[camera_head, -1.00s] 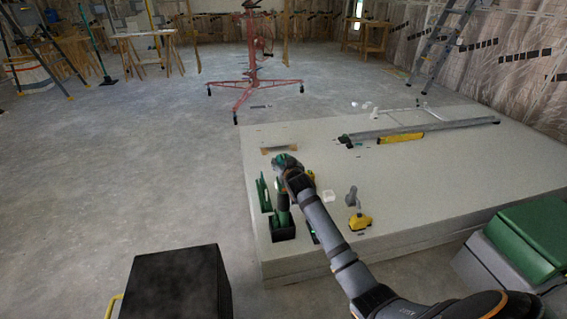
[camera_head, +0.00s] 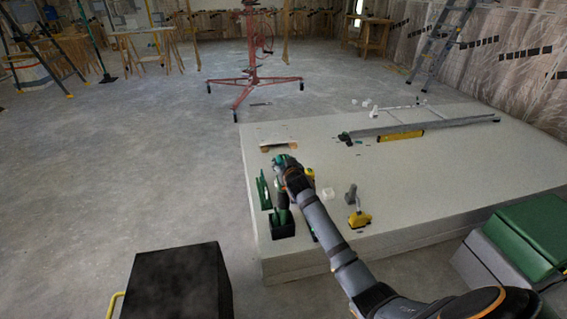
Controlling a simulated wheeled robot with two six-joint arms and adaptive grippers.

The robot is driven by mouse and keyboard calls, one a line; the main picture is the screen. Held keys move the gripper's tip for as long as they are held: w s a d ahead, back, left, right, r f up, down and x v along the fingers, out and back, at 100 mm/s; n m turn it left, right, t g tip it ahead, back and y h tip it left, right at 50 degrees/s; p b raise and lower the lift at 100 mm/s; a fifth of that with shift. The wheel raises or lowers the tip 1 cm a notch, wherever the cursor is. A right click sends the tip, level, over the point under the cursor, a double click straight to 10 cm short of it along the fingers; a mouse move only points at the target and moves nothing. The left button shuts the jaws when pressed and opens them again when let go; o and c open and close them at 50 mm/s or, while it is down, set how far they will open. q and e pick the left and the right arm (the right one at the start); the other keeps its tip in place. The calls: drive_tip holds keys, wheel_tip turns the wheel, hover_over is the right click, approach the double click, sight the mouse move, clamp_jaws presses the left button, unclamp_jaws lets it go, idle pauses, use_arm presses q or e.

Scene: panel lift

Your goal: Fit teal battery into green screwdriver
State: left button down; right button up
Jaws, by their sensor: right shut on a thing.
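The green screwdriver (camera_head: 282,197) is upright near the left edge of the pale slab, its grip hanging below my right gripper. My right gripper (camera_head: 284,166) is shut at the tool's upper part, and my forearm hides its right side. Below stands an open black box (camera_head: 284,231) with green showing in its mouth. Whether the tool's lower end touches the box I cannot tell. I cannot clearly make out the teal battery. A thin upright green piece (camera_head: 263,191) stands just left of the tool. My left gripper is out of view.
The pale slab (camera_head: 430,180) also bears a yellow-and-grey tool (camera_head: 358,215), a small white block (camera_head: 328,193), a yellow level (camera_head: 400,136) and a long metal rail. A black case (camera_head: 178,285) stands in front on the left. The slab's right middle is clear.

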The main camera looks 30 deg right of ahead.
drive_tip(key=shift+f, duration=0.1)
drive_tip(key=shift+f, duration=0.1)
idle(0.4)
drive_tip(key=shift+f+b, duration=0.35)
drive_tip(key=shift+f, duration=0.45)
drive_tip(key=shift+f, duration=0.15)
drive_tip(key=shift+f+b, duration=0.45)
drive_tip(key=shift+f, duration=0.2)
idle(0.6)
drive_tip(key=o, duration=1.3)
drive_tip(key=shift+o, duration=0.2)
drive_tip(key=shift+f, duration=0.1)
